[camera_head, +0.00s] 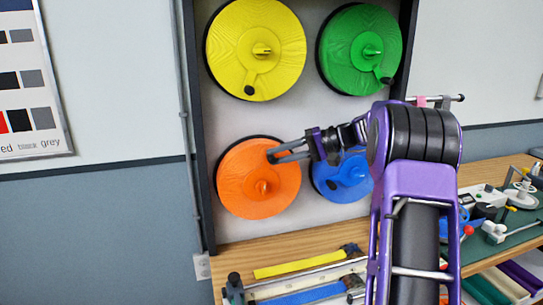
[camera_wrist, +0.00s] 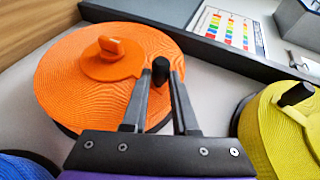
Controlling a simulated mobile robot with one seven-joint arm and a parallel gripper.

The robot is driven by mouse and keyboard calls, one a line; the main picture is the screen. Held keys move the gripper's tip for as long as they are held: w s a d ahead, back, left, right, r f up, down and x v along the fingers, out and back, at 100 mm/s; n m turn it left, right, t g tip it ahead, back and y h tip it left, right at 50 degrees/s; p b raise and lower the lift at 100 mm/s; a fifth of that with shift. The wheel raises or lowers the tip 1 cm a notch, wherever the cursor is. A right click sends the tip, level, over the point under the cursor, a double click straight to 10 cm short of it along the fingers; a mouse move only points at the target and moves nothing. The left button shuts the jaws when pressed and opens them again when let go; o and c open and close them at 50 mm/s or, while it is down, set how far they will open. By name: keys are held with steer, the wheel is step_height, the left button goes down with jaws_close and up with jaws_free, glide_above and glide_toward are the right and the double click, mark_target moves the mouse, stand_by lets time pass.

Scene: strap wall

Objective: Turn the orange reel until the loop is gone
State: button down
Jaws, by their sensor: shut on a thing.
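The orange reel (camera_head: 245,195) is at the lower left of the wall panel, with a raised hub (camera_head: 263,187) at its middle. It also shows in the wrist view (camera_wrist: 70,85). My gripper (camera_head: 272,155) reaches its upper right part from the right. In the wrist view the fingers are shut on the black crank knob (camera_wrist: 161,68) of the orange reel. The crank arm runs from the hub to this knob. No loop of orange strap can be made out in either view.
A yellow reel (camera_head: 230,40) and a green reel (camera_head: 345,40) are above, each with a black knob. A blue reel (camera_head: 325,185) is to the right, partly behind my arm. A yellow strap (camera_head: 300,264) and a blue strap (camera_head: 305,294) lie on the wooden bench (camera_head: 240,256) below.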

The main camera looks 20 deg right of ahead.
steer(key=shift+d+f+m+y, duration=0.3)
steer(key=shift+d+y, duration=0.4)
steer(key=c, duration=0.7)
jaws_free()
steer(key=v, duration=1.7)
steer(key=shift+s+d+f, duration=0.1)
steer(key=shift+s+f, duration=0.05)
steer(key=shift+s, duration=0.1)
